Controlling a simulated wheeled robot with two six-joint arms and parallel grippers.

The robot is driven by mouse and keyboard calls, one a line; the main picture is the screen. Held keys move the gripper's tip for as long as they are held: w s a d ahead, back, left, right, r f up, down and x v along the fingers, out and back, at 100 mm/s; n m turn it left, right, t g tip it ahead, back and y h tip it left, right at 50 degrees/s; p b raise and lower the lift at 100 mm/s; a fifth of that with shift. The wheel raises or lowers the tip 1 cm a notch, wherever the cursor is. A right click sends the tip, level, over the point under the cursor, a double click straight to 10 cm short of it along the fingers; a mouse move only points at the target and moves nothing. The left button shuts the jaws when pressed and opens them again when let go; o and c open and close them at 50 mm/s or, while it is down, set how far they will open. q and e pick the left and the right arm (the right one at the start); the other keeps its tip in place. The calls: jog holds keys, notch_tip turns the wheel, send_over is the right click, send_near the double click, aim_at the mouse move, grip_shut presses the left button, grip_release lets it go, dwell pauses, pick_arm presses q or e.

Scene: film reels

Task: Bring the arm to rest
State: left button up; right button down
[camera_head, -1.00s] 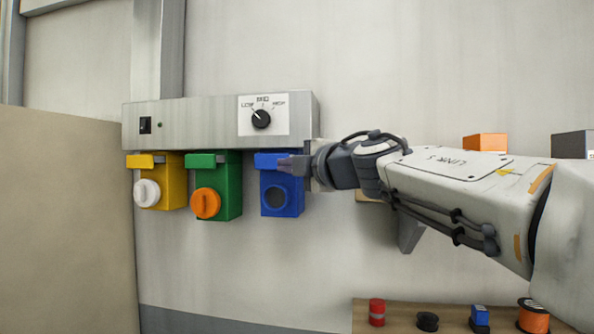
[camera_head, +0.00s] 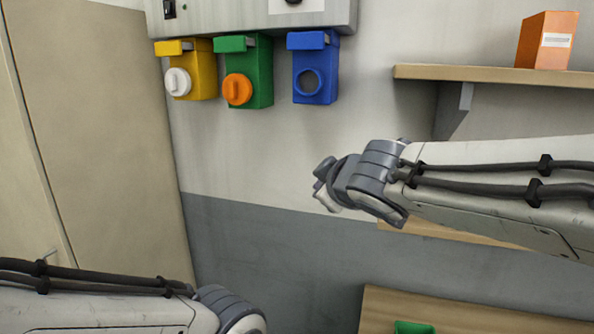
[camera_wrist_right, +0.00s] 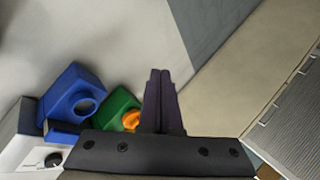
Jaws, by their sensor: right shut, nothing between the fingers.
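My right gripper (camera_head: 324,190) is in front of the wall, below and to the right of the blue box in the head view. In the right wrist view its two fingers (camera_wrist_right: 160,88) lie together, shut, with nothing between them. My left arm comes in at the lower left of the head view, and its gripper is outside the frame.
A yellow box (camera_head: 202,82) with a white knob, a green box (camera_head: 258,78) with an orange knob and a blue box (camera_head: 316,66) with an open round hole hang below a grey panel (camera_head: 225,14). A wooden shelf (camera_head: 460,74) holds an orange box (camera_head: 547,40). A beige cabinet (camera_head: 100,120) stands left.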

jog(key=s+f+m+g+h+b, duration=0.1)
jog(key=s+f+g, duration=0.2)
jog(key=s+f, duration=0.45)
jog(key=s+f+m+g, duration=0.2)
jog(key=s+f+g, duration=0.25)
jog(key=f, duration=0.55)
jog(key=s+f+g, duration=0.2)
jog(key=s+f, duration=0.2)
jog(key=s, duration=0.4)
jog(key=s+f+g, duration=0.3)
jog(key=s+f, duration=0.2)
jog(key=s, duration=0.3)
jog(key=shift+f+m+h+b, duration=0.15)
jog(key=shift+m+h+b, duration=0.25)
jog(key=shift+b, duration=0.05)
